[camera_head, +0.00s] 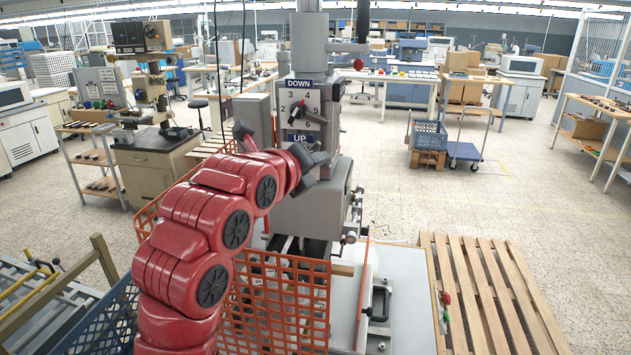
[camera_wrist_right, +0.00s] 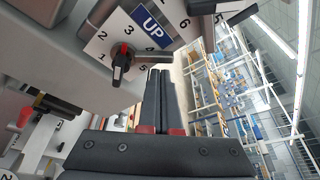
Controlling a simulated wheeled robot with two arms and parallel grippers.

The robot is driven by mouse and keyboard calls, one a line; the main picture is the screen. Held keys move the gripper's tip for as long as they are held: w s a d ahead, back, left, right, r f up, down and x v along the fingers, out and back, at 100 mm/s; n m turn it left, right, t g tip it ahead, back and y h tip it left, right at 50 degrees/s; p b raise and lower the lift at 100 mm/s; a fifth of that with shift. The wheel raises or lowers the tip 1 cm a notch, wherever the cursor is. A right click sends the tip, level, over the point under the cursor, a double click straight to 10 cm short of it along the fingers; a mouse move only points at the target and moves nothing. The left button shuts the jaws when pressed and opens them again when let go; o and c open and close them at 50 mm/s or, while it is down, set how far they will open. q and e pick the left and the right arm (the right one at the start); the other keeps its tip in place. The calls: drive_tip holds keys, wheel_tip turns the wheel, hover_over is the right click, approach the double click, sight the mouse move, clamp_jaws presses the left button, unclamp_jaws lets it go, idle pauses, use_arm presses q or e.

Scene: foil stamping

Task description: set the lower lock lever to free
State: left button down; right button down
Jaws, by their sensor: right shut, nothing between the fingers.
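The press (camera_head: 310,205) stands at the centre of the head view, with a dial panel marked DOWN and UP. In the right wrist view, a black lever with a red mark (camera_wrist_right: 120,65) sits on the numbered dial beside the UP label (camera_wrist_right: 152,27). Which lever is the lower lock lever, I cannot tell. My right gripper (camera_wrist_right: 160,75) is shut and empty; its dark fingers lie together to the right of and below the dial lever, apart from it in the picture. In the head view it is close in front of the press, partly hiding the panel. My left gripper is out of view.
An orange mesh guard (camera_head: 278,300) stands low in front of the press. A wooden pallet (camera_head: 490,300) lies on the floor to the right. Another dark part with a red mark (camera_wrist_right: 25,116) shows at the left of the wrist view.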

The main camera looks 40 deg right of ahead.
drive_tip(key=shift+w+a+r+n, duration=0.1)
drive_tip(key=shift+r+n, duration=0.05)
drive_tip(key=shift+n, duration=0.35)
idle(0.4)
